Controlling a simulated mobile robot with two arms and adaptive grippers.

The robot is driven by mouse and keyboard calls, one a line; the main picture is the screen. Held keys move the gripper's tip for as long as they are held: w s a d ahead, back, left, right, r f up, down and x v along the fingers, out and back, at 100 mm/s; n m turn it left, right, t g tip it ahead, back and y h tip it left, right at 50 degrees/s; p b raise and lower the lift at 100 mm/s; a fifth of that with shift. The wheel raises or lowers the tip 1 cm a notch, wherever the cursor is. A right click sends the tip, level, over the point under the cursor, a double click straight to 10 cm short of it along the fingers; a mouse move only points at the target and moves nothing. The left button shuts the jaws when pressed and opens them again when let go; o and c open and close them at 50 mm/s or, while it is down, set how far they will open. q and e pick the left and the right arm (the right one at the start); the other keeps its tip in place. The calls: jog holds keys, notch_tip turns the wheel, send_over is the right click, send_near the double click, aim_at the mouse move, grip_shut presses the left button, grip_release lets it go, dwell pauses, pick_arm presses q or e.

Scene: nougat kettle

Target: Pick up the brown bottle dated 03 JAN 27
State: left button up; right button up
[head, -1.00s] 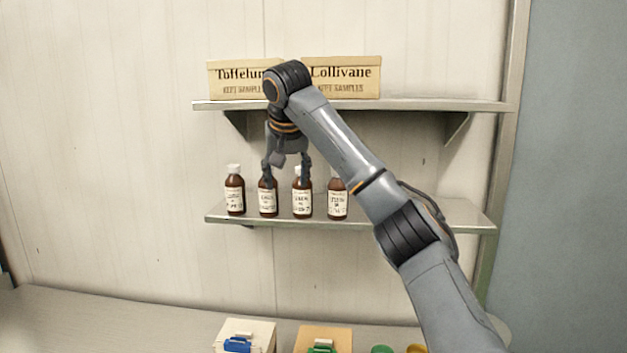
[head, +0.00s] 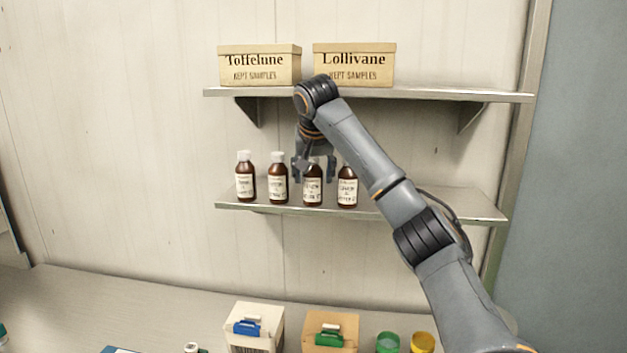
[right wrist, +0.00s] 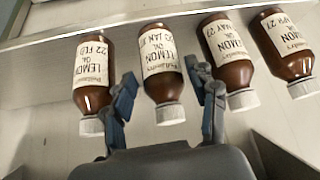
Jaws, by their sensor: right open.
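Several brown bottles with white caps and labels stand in a row on the lower shelf. My right gripper (head: 315,178) is open at the third bottle from the left (head: 313,192). In the right wrist view the picture is upside down; the open fingers (right wrist: 165,92) lie either side of this bottle (right wrist: 160,65), near its cap. Its label shows JAN; day and year are not clear. Contact cannot be told. The rightmost bottle (head: 347,190) appears as the FEB bottle (right wrist: 92,75). The second (head: 278,182) shows MAY (right wrist: 228,55), the leftmost (head: 245,180) APR (right wrist: 285,45). My left gripper is out of view.
Neighbouring bottles stand close on both sides of the fingers. The upper shelf (head: 450,97) above holds a Toffelune box (head: 259,65) and a Lollivane box (head: 354,65). Below, the counter (head: 130,300) carries boxes with a blue (head: 247,327) and a green handle (head: 329,340).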

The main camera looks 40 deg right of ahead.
aim_at(313, 183)
jog(key=p+x, duration=0.2)
jog(key=x, duration=0.1)
jog(key=shift+w+f, duration=0.1)
jog(key=shift+f, duration=0.1)
jog(key=shift+w+d+f, duration=0.2)
jog(key=shift+d+f, duration=0.1)
jog(key=shift+f, duration=0.2)
jog(key=shift+a+r, duration=0.1)
jog(key=shift+a, duration=0.05)
jog(key=c, duration=0.8)
jog(key=shift+c, duration=1.4)
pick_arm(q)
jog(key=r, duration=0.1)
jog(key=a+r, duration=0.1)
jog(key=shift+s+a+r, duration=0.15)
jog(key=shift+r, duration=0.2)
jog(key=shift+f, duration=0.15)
pick_arm(e)
jog(key=shift+r, duration=0.1)
